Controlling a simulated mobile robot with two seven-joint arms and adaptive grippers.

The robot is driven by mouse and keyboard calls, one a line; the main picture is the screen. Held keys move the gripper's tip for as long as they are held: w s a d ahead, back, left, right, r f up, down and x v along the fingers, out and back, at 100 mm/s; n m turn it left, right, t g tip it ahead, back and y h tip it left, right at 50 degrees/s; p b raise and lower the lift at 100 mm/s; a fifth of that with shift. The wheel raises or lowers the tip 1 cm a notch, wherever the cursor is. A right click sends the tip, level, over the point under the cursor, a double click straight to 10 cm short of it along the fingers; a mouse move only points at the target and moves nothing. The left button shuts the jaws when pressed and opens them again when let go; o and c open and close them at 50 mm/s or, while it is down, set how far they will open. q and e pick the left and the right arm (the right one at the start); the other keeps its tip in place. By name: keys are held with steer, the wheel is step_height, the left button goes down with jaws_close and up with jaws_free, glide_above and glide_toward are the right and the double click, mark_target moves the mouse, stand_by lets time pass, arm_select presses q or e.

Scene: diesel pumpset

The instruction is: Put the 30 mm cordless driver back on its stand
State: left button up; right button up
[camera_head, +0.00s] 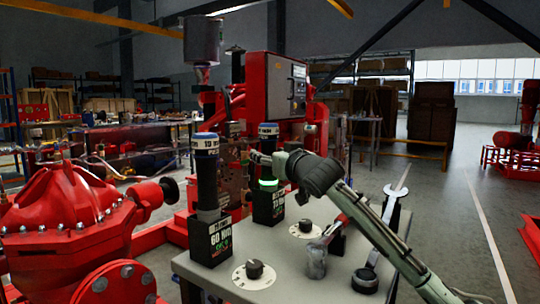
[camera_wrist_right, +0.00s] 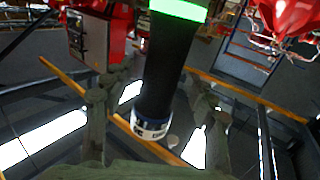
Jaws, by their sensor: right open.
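Two dark upright cordless drivers with blue-and-white caps stand at the table's left side. The farther driver (camera_head: 268,150) has a lit green ring and a black base block; its cap marking is too small to read surely. The nearer driver (camera_head: 207,180) rises from a block marked 60 NM. My right gripper (camera_head: 258,158) is open at the farther driver's upper body. In the right wrist view, that driver (camera_wrist_right: 163,70) shows inverted between the two spread fingers (camera_wrist_right: 150,100); contact is unclear. My left gripper is out of view.
A red pump (camera_head: 70,225) stands close at left. Open floor lies to the right.

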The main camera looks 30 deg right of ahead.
steer(key=shift+f, duration=0.2)
steer(key=s+a, duration=0.2)
steer(key=s, duration=1)
steer(key=shift+r, duration=0.2)
steer(key=shift+w+a, duration=0.1)
